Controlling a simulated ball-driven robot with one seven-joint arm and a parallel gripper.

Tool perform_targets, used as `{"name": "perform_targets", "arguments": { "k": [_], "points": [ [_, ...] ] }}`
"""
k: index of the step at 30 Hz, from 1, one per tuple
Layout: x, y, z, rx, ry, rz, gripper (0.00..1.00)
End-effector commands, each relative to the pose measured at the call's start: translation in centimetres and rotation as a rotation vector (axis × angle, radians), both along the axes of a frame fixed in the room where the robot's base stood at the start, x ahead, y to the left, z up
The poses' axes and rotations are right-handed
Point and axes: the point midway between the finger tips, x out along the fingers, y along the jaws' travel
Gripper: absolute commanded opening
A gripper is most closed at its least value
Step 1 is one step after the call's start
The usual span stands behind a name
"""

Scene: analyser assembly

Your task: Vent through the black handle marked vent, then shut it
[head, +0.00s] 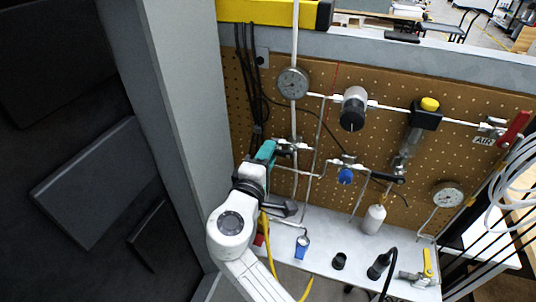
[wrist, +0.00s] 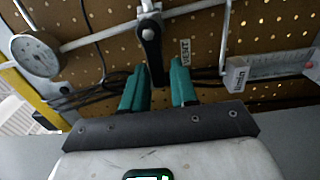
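The black handle (wrist: 150,45) hangs down from a valve on a silver pipe in the wrist view. A small label reading VENT (wrist: 186,52) is on the board just right of it. My gripper (wrist: 159,68) is open, with one teal finger on each side of the handle's lower end. A gap shows beside the handle, and I cannot tell whether either finger touches it. In the head view my gripper (head: 267,151) is at the left part of the pegboard, by a pipe fitting (head: 291,146). The vent handle cannot be made out there.
The pegboard (head: 240,100) carries gauges (head: 293,83), a blue knob (head: 345,176), another black handle (head: 386,177) and a red handle (head: 514,130). Dark cables (wrist: 85,96) run behind my fingers. Loose parts stand on the white shelf (head: 325,258). A grey post (head: 185,110) is close left.

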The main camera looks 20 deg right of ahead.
Motion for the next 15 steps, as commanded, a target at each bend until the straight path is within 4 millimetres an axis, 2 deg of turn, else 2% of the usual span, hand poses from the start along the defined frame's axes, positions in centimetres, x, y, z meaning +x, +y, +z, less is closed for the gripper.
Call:
{"name": "perform_targets", "arguments": {
  "k": [1, 4, 11, 15],
  "points": [
    [0.00, -0.04, 0.03, 0.001, -0.001, -0.001, 0.33],
    [0.00, -0.06, 0.07, 0.001, -0.002, -0.002, 0.43],
    [-0.04, -0.07, 0.10, 0.002, -0.003, -0.003, 0.43],
    [-0.73, 0.50, -0.01, 0.002, -0.003, -0.001, 0.43]
  ]
}}
